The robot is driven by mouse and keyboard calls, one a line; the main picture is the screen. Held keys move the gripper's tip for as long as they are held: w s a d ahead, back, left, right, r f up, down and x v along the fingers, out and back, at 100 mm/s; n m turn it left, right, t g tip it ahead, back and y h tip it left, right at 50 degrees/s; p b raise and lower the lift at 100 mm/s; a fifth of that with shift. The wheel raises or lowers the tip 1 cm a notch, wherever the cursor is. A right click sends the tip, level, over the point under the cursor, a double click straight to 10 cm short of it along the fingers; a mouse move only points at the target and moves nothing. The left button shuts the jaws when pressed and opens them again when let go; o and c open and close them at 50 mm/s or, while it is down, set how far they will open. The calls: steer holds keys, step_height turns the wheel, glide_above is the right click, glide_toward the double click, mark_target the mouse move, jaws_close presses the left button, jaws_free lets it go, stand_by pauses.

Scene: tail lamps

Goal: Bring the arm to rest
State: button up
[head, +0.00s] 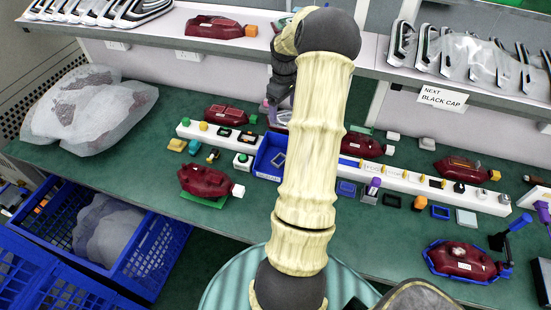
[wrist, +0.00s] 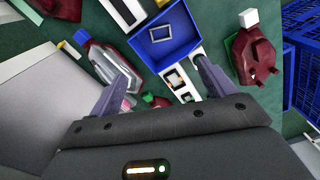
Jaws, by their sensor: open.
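My arm (head: 308,130) rises through the middle of the head view and bends at a dark elbow near the shelf. My gripper is mostly hidden behind it there. In the wrist view my gripper (wrist: 163,88) is open, with its two grey-purple fingers apart above the bench and nothing held between them. A red lamp with a blue cap (wrist: 112,66) lies below, beside the left finger. A blue bin (wrist: 143,50) with a square part in it lies beyond the fingertips. A red lamp with a white cap (wrist: 262,55) is to the right.
The green bench (head: 330,222) carries several red lamps, including one with a white cap (head: 205,182), and a long white parts strip (head: 400,172). A metal shelf (head: 220,45) runs above. A bagged bundle (head: 85,110) lies left; a blue crate (head: 140,250) stands below it.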

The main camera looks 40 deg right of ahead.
steer(key=shift+a, duration=0.1)
stand_by(0.3)
steer(key=w+a+r, duration=0.1)
steer(key=a+r, duration=0.1)
steer(key=a, duration=0.9)
steer(key=w+a+r, duration=0.1)
steer(key=a, duration=1)
steer(key=s+a+t, duration=0.1)
steer(key=s+a, duration=0.5)
steer(key=a, duration=0.2)
steer(key=s+a+r+m+t, duration=0.1)
steer(key=s+a, duration=0.5)
steer(key=a, duration=0.2)
steer(key=shift+a+t, duration=0.3)
steer(key=shift+r, duration=0.1)
